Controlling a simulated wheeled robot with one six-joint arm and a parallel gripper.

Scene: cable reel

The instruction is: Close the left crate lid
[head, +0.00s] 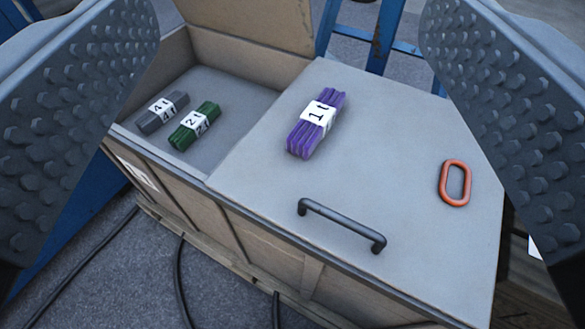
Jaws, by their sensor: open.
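A wooden crate (210,215) stands below my gripper (290,40). Its left compartment is open, with a grey floor (228,95) in view. A tan panel (250,20) stands raised behind that compartment and looks like the left lid; its top is cut off. The right part is covered by a flat grey lid (260,155) with a black bar handle (342,224). My gripper is open and empty, its two studded fingers wide apart at the picture's left and right sides. It touches nothing that I can see.
A grey bundle (162,112) and a green bundle (194,127) lie in the open compartment. A purple bundle (316,124) and an orange ring (455,183) lie on the grey lid. Black cables (180,285) cross the floor in front. Blue metal framing (384,35) stands behind.

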